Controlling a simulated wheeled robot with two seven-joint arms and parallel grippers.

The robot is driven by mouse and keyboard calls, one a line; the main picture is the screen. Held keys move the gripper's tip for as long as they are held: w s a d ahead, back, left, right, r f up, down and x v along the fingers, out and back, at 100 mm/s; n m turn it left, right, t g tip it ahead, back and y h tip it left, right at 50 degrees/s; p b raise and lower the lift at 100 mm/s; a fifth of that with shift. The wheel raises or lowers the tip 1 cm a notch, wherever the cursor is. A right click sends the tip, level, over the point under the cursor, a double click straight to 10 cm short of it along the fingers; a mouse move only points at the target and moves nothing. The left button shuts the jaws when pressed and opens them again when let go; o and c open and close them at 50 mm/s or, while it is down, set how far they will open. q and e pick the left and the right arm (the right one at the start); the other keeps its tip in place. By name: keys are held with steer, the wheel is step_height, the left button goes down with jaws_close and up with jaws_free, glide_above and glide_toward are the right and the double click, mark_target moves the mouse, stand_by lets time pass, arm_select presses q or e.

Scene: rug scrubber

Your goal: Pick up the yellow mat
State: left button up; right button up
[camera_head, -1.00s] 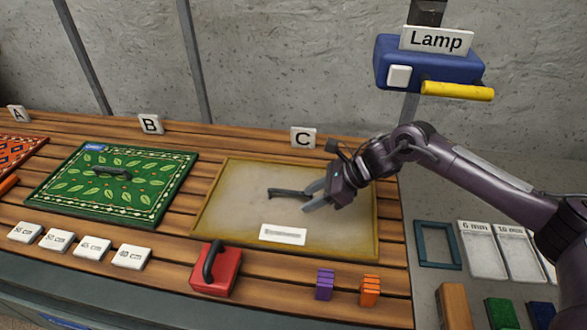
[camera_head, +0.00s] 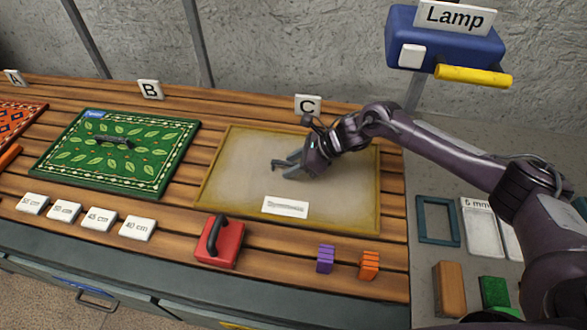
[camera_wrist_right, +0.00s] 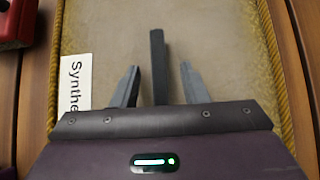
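The yellow mat (camera_head: 232,172) lies flat on the wooden bench under sign C, with a worn beige middle, a yellow border and a white label (camera_head: 285,206). A black bar handle stands on its middle, mostly hidden by my right gripper (camera_head: 287,168) in the head view. In the right wrist view, the handle (camera_wrist_right: 157,55) lies between the two spread fingers of the right gripper (camera_wrist_right: 158,82), with a gap on each side. The mat's beige surface (camera_wrist_right: 215,35) shows behind. My left gripper is not in view.
A green leaf mat (camera_head: 80,155) lies to the left under sign B (camera_head: 150,90). A red block with a black handle (camera_head: 218,242), purple (camera_head: 325,259) and orange (camera_head: 369,264) pieces and white tiles line the front edge. A blue lamp unit (camera_head: 443,40) hangs at upper right.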

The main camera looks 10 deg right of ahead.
jaws_close()
stand_by(0.4)
steer(key=shift+w+r, duration=0.1)
